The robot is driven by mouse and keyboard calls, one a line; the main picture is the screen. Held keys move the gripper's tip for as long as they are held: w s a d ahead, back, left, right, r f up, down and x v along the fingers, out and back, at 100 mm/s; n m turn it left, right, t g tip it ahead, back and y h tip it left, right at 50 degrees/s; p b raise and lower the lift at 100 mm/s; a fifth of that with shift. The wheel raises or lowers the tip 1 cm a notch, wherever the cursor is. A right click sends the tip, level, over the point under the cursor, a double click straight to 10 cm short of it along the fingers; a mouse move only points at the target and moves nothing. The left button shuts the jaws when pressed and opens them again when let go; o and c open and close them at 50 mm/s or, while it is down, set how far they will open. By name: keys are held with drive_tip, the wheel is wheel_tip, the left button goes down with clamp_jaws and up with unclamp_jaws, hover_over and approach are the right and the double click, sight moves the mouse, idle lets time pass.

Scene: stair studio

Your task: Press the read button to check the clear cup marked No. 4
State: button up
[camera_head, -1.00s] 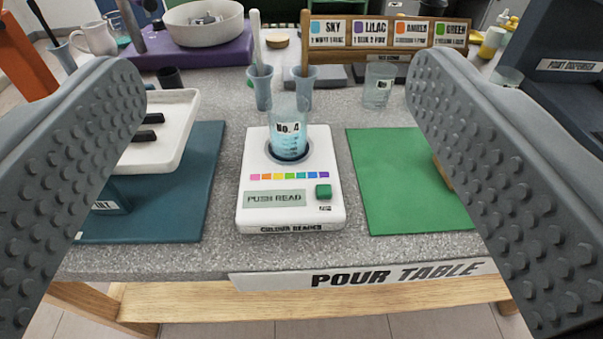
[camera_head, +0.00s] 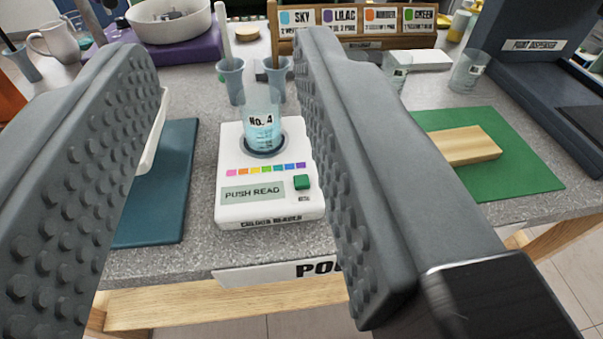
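The clear cup marked No. 4 (camera_head: 262,133) stands upright in the round well of the white colour reader (camera_head: 240,210), with light blue liquid in it. The reader's display (camera_head: 253,193) says PUSH READ, below a strip of coloured squares. The green read button (camera_head: 302,182) is at the right of the display, close to my right finger in the picture. My gripper (camera_head: 225,120) is empty, its two studded grey fingers apart on either side of the reader. The fingers hide parts of the mats and of the table sign.
A green mat (camera_head: 525,165) with a wooden block (camera_head: 470,146) lies at right, a blue mat (camera_head: 160,205) at left. A dark paint dispenser (camera_head: 525,50) is at far right.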

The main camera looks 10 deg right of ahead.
clamp_jaws()
idle(1.4)
